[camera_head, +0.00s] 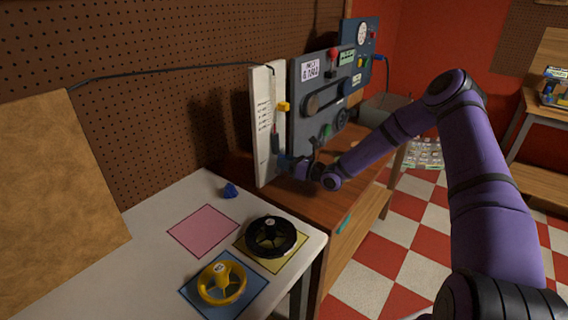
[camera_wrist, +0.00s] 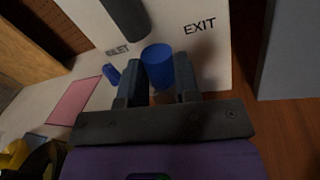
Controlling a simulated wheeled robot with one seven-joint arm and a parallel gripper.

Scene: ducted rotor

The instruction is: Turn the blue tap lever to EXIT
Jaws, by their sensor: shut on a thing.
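A white board (camera_head: 263,130) stands upright on the wooden bench, with a dark pipe-like part on its face. The blue tap lever (camera_wrist: 157,66) is low on this board and shows as a blue cylinder in the wrist view. My gripper (camera_wrist: 160,78) is shut on it, one finger on each side. The word EXIT (camera_wrist: 200,26) is printed to the right of the lever, and another, partly unreadable label (camera_wrist: 118,50) is to its left. The lever sits between the two labels. In the head view my gripper (camera_head: 292,166) reaches the board's lower edge and mostly hides the lever.
A grey panel (camera_head: 310,115) with knobs and a red button stands just right of the board. The white table (camera_head: 160,225) at left holds a black handwheel (camera_head: 270,236), a yellow handwheel (camera_head: 221,283), a pink square (camera_head: 204,230) and a small blue piece (camera_head: 230,190).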

